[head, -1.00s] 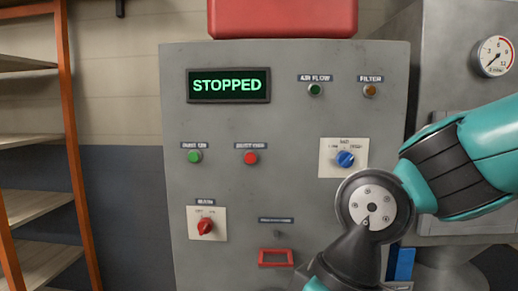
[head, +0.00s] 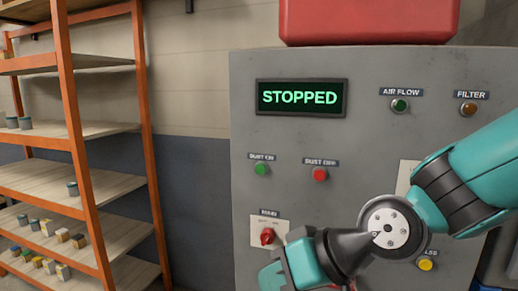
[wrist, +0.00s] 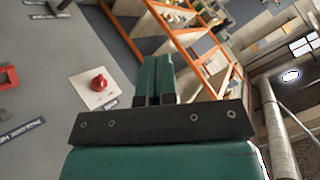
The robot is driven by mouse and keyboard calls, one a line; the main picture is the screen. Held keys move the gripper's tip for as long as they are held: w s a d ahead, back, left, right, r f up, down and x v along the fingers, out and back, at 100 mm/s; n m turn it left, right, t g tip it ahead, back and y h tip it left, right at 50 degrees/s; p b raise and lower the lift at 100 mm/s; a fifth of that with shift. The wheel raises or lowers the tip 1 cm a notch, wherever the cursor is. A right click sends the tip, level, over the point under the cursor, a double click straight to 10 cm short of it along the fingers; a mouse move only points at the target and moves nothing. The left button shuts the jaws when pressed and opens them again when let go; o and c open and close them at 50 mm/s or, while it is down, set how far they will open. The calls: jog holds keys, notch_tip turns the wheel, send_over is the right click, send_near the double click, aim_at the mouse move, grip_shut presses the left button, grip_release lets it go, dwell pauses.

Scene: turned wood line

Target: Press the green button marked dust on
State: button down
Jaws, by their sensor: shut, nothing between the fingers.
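The green button (head: 261,169) sits under a label reading "DUST ON" on the grey control panel (head: 385,150). The red dust off button (head: 320,174) is to its right. In the wrist view my gripper (wrist: 155,65) has its two teal fingers together, with nothing between them. My arm's end is low in front of the panel in the head view, below the green button and apart from it; the fingertips are not clear there. I cannot make out the green button in the wrist view.
The display (head: 301,98) reads "STOPPED". The red main switch (head: 267,236) is below the green button and also shows in the wrist view (wrist: 99,83). An orange-framed shelf (head: 88,190) stands at left. A red box (head: 368,22) is on top of the panel.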

aim_at(260, 169)
jog(key=w+a+r+m+t+p, duration=0.2)
jog(key=w+r+m+t+p, duration=0.1)
jog(key=w+m+t+p, duration=0.2)
jog(key=w+a+r+m+t+p, duration=0.3)
jog(key=w+m+t+p, duration=0.3)
jog(key=t, duration=0.3)
jog(key=shift+a+r+m+t+h+p, duration=0.3)
jog(key=shift+r+m+t+h+p, duration=0.1)
jog(key=shift+r+m+p, duration=0.35)
jog(key=shift+w, duration=0.2)
jog(key=shift+w+d+b, duration=0.2)
jog(key=shift+w+d, duration=0.3)
jog(key=shift+w, duration=0.85)
jog(key=shift+w+d+b, duration=0.25)
jog(key=shift+w+d, duration=0.3)
jog(key=shift+w, duration=0.85)
jog(key=shift+w+d+b, duration=0.2)
jog(key=shift+w+d, duration=0.3)
jog(key=shift+w, duration=0.85)
jog(key=shift+w, duration=0.15)
jog(key=shift+w+d, duration=0.15)
jog(key=shift+w, duration=0.05)
